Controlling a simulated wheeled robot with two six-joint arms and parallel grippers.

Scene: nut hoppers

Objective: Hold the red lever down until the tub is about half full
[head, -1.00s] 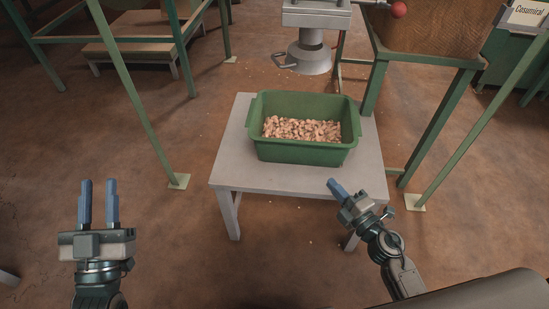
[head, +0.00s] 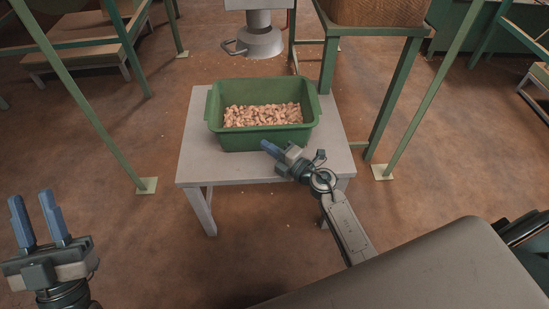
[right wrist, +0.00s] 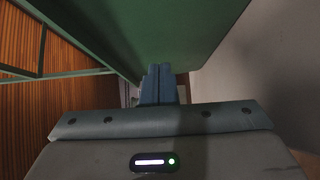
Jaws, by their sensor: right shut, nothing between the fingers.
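The green tub (head: 265,139) stands upright on a small table, with tan nuts (head: 262,115) over its floor, their surface below the rim. The red lever is not in view. The grey spout (head: 260,42) hangs above and behind the tub; no falling nuts show. My right gripper (head: 265,146) is shut and empty, low in front of the tub's front wall; I cannot tell if it touches. Its blue fingers (right wrist: 158,84) show together in the right wrist view, beside a large green surface. My left gripper (head: 32,195) is open and empty at the lower left, away from the table.
The pale table (head: 195,150) has bare top left and right of the tub. Green frame legs (head: 400,120) stand right of the table, and another (head: 85,110) stands left. A wooden hopper (head: 375,10) is at the top right. The floor in front is clear.

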